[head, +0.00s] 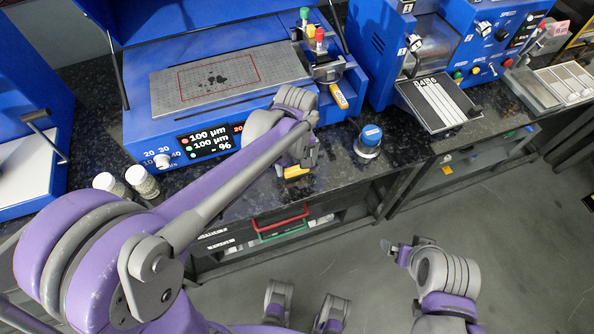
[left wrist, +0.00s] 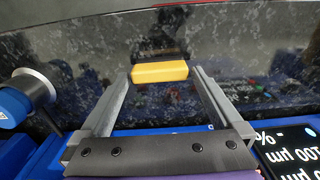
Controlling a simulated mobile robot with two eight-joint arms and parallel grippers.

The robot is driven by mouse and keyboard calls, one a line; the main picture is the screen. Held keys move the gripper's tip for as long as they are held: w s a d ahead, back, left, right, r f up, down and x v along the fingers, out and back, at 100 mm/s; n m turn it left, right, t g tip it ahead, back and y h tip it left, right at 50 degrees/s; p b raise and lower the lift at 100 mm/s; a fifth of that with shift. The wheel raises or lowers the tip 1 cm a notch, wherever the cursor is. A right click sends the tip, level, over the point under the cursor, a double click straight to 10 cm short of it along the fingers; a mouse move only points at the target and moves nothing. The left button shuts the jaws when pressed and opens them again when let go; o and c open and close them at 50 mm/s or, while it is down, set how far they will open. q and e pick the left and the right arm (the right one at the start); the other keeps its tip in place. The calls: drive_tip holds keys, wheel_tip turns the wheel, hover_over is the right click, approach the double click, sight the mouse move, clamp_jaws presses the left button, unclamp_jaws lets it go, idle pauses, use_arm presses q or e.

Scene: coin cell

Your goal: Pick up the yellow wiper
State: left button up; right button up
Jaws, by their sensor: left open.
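The yellow wiper (left wrist: 160,72), a small yellow block with a dark part along its far side, lies on the dark speckled counter in the left wrist view. It also shows in the head view (head: 296,171), partly hidden by my left gripper (head: 299,158). My left gripper is open, its two fingers pointing at the wiper. In the left wrist view the wiper appears between the fingertips, close to both; contact cannot be told. My right gripper (head: 396,251) is low over the floor, away from the counter; its jaw gap is unclear.
A blue coating machine (head: 148,128) with a grey plate (head: 232,76) stands just behind the wiper. A blue-capped jar (head: 369,141) stands to its right. Two small jars (head: 142,180) are at left. Another yellow item (head: 338,96) sits on the machine. The counter's front edge is close.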

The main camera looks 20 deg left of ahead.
use_arm(q)
wheel_tip(320, 180, down, 2)
drive_tip(key=shift+f, duration=0.25)
drive_tip(key=c, duration=1.1)
